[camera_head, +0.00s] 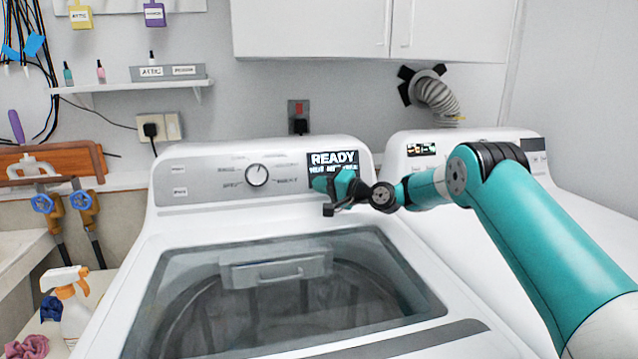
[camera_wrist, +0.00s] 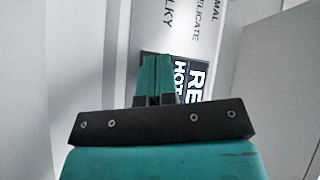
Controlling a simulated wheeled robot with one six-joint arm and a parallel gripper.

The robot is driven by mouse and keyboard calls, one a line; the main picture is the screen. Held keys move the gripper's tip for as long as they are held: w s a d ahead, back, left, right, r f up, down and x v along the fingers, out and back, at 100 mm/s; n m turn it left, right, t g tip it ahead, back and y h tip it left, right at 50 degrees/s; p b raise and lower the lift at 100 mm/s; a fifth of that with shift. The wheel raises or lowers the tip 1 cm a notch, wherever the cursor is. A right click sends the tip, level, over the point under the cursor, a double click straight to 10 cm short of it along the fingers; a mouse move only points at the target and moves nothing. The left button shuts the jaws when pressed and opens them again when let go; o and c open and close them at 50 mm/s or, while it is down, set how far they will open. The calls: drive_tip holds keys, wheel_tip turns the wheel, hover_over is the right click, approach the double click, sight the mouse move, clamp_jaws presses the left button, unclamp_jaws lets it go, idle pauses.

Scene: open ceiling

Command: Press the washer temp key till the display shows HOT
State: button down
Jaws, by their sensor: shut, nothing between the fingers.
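The white washer (camera_head: 165,250) has a grey control panel with a round dial (camera_head: 257,175) and a dark display (camera_head: 333,158). The display reads READY on top; its second line is partly covered in the head view. In the wrist view the display (camera_wrist: 194,77) appears sideways and shows "RE" and "HOT", with the rest hidden. My gripper (camera_head: 322,183) is shut and empty, at the lower part of the display; its fingers also show in the wrist view (camera_wrist: 157,72). I cannot tell whether they touch the panel. No temp key is readable; two small labelled keys sit at the panel's left.
A second white machine (camera_head: 575,205) stands to the right, behind my arm. The washer's glass lid (camera_head: 270,300) is closed below the panel. A spray bottle (camera_head: 70,305) and blue-handled valves (camera_head: 62,202) are at the left. Cabinets (camera_head: 370,28) hang above.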

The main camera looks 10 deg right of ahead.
drive_tip(key=shift+s+r, duration=0.2)
drive_tip(key=shift+s, duration=0.45)
drive_tip(key=shift+s+r, duration=0.3)
drive_tip(key=shift+s, duration=0.5)
drive_tip(key=shift+s+r, duration=0.25)
drive_tip(key=shift+s, duration=0.55)
drive_tip(key=shift+s+r, duration=0.3)
drive_tip(key=shift+s, duration=0.5)
drive_tip(key=s+a+r+n+g+h, duration=0.1)
drive_tip(key=s+a+r+n+g, duration=0.3)
drive_tip(key=s, duration=0.7)
drive_tip(key=s+a+r+n+g+h, duration=0.2)
drive_tip(key=s+a+n+g, duration=0.3)
drive_tip(key=s, duration=0.5)
drive_tip(key=s+d+f+n+g+h, duration=0.1)
drive_tip(key=s+d+n+g+h, duration=0.1)
drive_tip(key=s, duration=1.1)
drive_tip(key=s+d+f+n+g+h+p, duration=0.1)
drive_tip(key=s+d+g+h, duration=0.1)
drive_tip(key=s, duration=1.1)
drive_tip(key=shift+d+f+n+h, duration=0.2)
drive_tip(key=shift+d+n+h, duration=0.1)
drive_tip(key=shift+n+h, duration=0.15)
